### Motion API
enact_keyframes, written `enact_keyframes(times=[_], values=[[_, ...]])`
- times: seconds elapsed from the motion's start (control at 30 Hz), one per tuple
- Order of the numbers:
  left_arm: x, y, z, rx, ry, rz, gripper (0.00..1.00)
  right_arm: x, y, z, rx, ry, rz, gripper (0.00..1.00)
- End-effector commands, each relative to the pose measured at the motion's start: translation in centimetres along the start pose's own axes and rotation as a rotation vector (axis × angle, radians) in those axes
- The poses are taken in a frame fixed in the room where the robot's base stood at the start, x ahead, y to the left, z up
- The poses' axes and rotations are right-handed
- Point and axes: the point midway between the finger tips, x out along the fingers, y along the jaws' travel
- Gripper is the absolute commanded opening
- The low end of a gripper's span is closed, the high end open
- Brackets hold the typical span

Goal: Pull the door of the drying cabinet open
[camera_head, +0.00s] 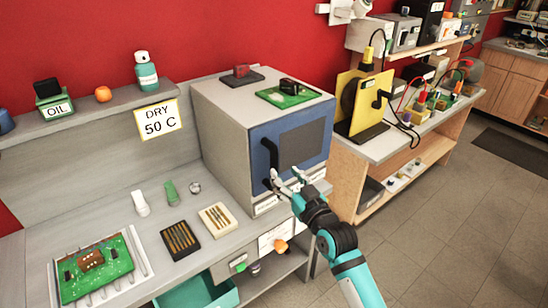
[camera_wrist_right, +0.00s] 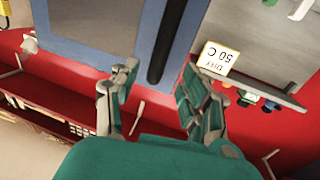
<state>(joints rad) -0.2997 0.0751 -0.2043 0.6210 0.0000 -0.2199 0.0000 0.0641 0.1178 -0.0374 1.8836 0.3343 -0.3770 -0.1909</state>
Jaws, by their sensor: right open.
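The drying cabinet (camera_head: 228,147) is a grey box on the bench, with a blue-framed door (camera_head: 258,145) that has a dark window and looks shut. Its black bar handle (camera_head: 270,158) stands at the door's left edge. In the right wrist view the handle (camera_wrist_right: 161,42) runs between the lines of the two fingers, beyond their tips. My right gripper (camera_head: 287,177) is open and empty in front of the door, close to the handle's lower end. In the right wrist view the gripper (camera_wrist_right: 158,78) shows its two fingers spread apart. I do not see my left gripper.
A green circuit board (camera_head: 288,97) lies on the cabinet top. Left of the cabinet, the bench holds tool trays (camera_head: 180,240) and another board (camera_head: 95,268). A yellow-panelled device (camera_head: 368,100) stands on the bench to the right. The floor (camera_head: 440,210) at right is clear.

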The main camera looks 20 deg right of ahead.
Motion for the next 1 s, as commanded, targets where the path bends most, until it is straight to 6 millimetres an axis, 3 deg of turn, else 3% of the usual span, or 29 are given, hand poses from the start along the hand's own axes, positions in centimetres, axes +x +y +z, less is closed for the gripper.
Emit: enact_keyframes(times=[0.1,0.33,0.5,0.8,1.0], values=[[-0.8,-0.6,0.0,-0.001,-0.001,-0.008,0.40,2.7,0.0,-0.3,0.000,0.000,0.000,0.46],[-1.4,-0.8,0.0,-0.004,-0.002,-0.010,0.40,6.3,0.0,-0.1,0.000,0.000,0.000,0.46],[-1.6,-0.8,0.0,-0.003,-0.002,-0.010,0.40,7.5,0.0,0.0,-0.001,-0.001,0.000,0.46],[-1.5,-0.6,0.0,-0.003,-0.002,-0.007,0.40,7.7,0.0,0.1,-0.001,0.000,0.000,0.46],[-1.5,-0.3,-0.1,-0.002,-0.002,-0.004,0.40,7.7,0.0,0.1,-0.001,0.000,0.000,0.21]])
